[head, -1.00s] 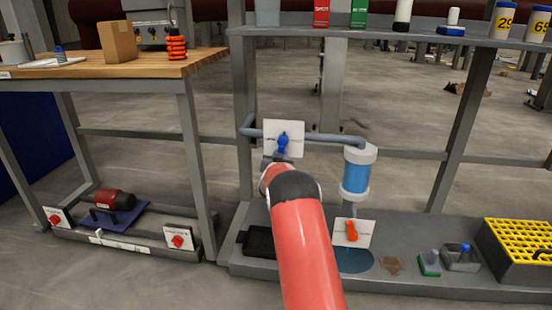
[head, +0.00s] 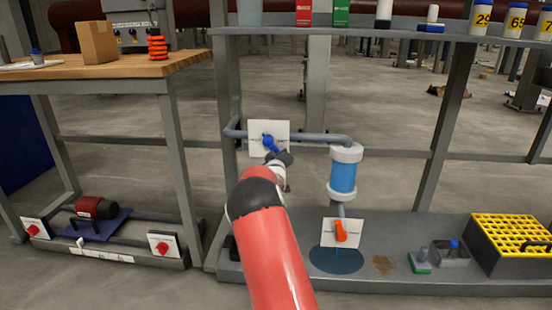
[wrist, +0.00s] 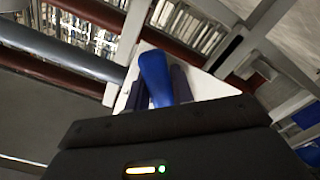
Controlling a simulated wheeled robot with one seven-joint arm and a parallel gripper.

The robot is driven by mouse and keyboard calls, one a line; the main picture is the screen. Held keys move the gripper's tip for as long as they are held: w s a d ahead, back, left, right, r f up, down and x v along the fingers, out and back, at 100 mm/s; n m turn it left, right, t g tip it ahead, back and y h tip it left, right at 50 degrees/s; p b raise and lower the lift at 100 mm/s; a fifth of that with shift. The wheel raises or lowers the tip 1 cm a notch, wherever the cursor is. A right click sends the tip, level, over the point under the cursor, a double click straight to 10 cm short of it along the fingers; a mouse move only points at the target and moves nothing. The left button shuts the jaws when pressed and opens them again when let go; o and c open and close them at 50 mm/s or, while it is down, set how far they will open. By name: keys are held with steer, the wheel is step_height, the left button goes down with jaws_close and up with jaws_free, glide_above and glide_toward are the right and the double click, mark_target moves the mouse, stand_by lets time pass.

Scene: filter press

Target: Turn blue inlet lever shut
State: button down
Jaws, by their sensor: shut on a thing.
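The blue inlet lever (head: 270,143) is on a white plate (head: 283,129) on the grey pipe, in the upper middle of the head view. Its handle slants down to the right. My gripper (head: 281,154) is at the lower end of the handle, shut on it. In the wrist view the blue lever (wrist: 153,76) stands between the two dark fingers of my gripper (wrist: 160,88). The lower part of the lever is hidden there by the gripper body.
The pipe (head: 315,138) runs right to a blue and white filter (head: 343,174). An orange lever (head: 341,231) on a white plate sits below it. A yellow-topped crate (head: 511,236) stands at the right. A shelf (head: 400,35) runs above.

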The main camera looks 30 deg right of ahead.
steer(key=shift+s+d+r+n, duration=0.1)
steer(key=shift+d+r+n, duration=0.1)
steer(key=shift+n, duration=0.3)
steer(key=c, duration=1.2)
jaws_free()
steer(key=v, duration=0.8)
